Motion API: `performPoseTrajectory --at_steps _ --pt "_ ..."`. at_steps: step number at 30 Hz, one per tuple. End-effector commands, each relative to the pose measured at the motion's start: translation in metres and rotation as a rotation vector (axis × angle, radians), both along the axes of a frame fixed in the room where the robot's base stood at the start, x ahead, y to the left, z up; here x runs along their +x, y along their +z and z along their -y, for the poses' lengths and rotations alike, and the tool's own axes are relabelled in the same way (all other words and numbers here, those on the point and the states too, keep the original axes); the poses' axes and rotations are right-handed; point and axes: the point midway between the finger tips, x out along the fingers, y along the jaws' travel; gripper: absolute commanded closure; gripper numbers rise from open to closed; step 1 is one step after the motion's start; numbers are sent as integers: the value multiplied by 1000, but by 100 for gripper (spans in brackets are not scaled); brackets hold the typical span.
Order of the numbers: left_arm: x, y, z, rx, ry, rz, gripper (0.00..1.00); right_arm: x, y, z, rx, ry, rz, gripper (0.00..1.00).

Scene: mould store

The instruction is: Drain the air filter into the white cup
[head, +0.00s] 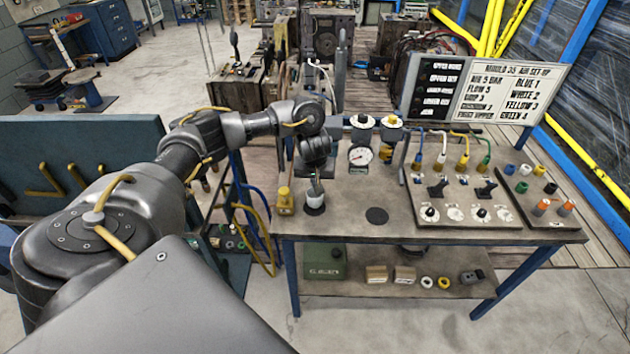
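A white cup (315,203) stands at the front left of the workbench, with a dark patch showing at its top. My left gripper (315,183) points down right over the cup. Its fingers are small and dark, so I cannot tell whether they are open, shut or touching the cup. My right gripper is not in view.
A dark round disc (377,215) lies on the bench (345,228), right of the cup. A panel with switches and dials (465,195) and coloured hoses fills the right side. A sign board (508,92) stands behind. A yellow-topped post (284,198) is left of the cup.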

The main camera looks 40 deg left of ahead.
Motion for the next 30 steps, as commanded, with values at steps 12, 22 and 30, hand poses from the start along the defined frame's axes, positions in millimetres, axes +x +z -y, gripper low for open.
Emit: performPoseTrajectory --at_steps 12,22,30 --pt "5 -25 -9 1 27 -3 100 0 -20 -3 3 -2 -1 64" --pt "20 -77 -20 0 27 -2 100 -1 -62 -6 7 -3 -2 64" --pt "26 -91 -24 2 24 -1 100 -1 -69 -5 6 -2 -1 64"
